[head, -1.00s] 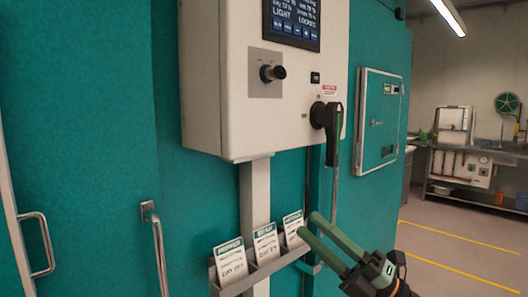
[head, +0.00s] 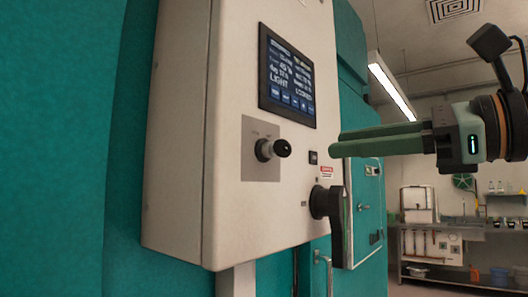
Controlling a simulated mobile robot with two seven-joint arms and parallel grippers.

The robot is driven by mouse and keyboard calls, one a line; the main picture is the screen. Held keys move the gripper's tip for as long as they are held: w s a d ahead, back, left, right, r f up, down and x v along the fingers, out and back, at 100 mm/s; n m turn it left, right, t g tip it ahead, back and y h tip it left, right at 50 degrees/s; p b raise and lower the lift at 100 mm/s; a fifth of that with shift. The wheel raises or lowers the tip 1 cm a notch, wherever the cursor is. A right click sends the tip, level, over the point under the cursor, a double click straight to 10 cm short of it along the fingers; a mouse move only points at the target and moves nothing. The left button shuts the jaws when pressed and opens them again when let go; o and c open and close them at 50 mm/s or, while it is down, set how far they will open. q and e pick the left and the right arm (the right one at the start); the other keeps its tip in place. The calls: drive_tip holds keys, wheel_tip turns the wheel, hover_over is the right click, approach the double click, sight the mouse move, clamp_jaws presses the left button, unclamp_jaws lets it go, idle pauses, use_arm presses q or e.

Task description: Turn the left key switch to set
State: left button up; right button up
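The key switch (head: 270,149), a black key in a round lock on a square grey plate, is on the front of the pale control box (head: 225,195), below the screen (head: 287,80). The screen shows LIGHT and LOCKED; its small print is unclear. My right gripper (head: 333,143) is right of the key switch, with its two green fingers pointing left. The fingers look parallel and a little apart, with nothing between them. They are clear of the key in the picture. My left gripper is not in view. No second key switch shows.
A large black rotary handle (head: 338,212) juts from the box, lower right of the key. A small black switch (head: 313,157) sits between them. A teal chamber wall (head: 70,150) is at left. A steel bench (head: 480,232) stands at the back right.

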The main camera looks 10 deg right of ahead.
sight(290, 143)
drive_tip(key=shift+t+h, duration=0.3)
drive_tip(key=shift+t, duration=0.1)
drive_tip(key=x, duration=0.3)
drive_tip(key=p+x, duration=0.1)
drive_tip(key=x, duration=0.3)
drive_tip(key=r+p+x, duration=0.1)
drive_tip(key=x, duration=0.3)
drive_tip(key=shift+w, duration=0.35)
clamp_jaws()
